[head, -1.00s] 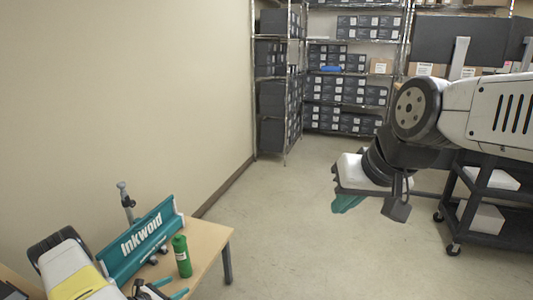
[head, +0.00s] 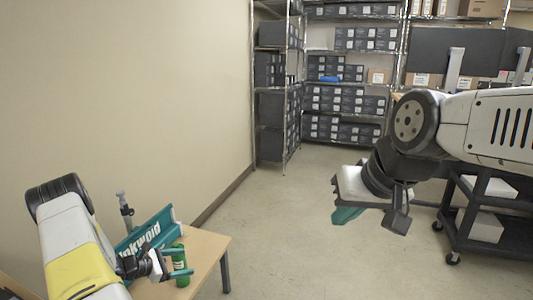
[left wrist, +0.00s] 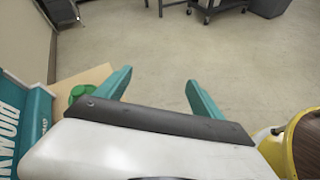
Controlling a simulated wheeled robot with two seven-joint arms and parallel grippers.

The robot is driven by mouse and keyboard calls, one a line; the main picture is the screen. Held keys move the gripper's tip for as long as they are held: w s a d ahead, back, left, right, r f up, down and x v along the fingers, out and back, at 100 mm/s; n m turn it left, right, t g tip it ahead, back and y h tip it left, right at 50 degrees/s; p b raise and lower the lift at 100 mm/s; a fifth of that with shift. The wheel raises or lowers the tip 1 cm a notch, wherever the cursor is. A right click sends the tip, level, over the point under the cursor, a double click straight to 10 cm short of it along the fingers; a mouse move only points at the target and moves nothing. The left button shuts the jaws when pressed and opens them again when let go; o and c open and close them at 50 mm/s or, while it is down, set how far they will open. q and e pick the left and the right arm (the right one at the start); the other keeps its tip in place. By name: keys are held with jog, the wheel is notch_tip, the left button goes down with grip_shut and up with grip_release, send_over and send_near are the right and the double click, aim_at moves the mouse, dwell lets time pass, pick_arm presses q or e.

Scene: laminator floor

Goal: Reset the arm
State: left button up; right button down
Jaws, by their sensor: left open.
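My left arm comes in at the lower left of the head view. Its gripper (head: 179,264) is over the table by the green bottle (head: 180,262), partly covering it. In the left wrist view the two teal fingers of my left gripper (left wrist: 153,88) are spread wide with only floor between them. My right gripper (head: 348,215) hangs in the air at the right of the head view, pointing down; its teal fingers show from the side, so I cannot tell whether it is open or shut.
The wooden table (head: 208,246) carries a teal Inkwoid panel (head: 150,232). A black cart (head: 475,228) stands at the right. Shelves (head: 345,100) of boxes stand at the back. The floor (head: 285,235) between is clear.

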pick_arm(q)
jog(key=s+d+r+m+g+y, duration=0.1)
jog(key=s+d+r+m+g, duration=0.25)
jog(key=r, duration=0.65)
jog(key=s+d+r+m, duration=0.2)
jog(key=d+r+m, duration=0.35)
jog(key=r, duration=0.35)
jog(key=s+d+r+m+g+y, duration=0.15)
jog(key=d+r+m, duration=0.3)
jog(key=r, duration=0.55)
jog(key=s+d+r+m+y, duration=0.1)
jog(key=s+r+m, duration=0.2)
jog(key=s, duration=0.4)
jog(key=s+d+r+m+t+y, duration=0.1)
jog(key=s+r+m+y, duration=0.1)
jog(key=s+r+m, duration=0.2)
jog(key=s+d+r+m+t+y, duration=0.1)
jog(key=s+d+r+m+y, duration=0.1)
jog(key=s+r, duration=0.4)
jog(key=s+m, duration=0.1)
jog(key=s, duration=0.4)
jog(key=shift+s+r, duration=0.2)
jog(key=shift+r, duration=0.15)
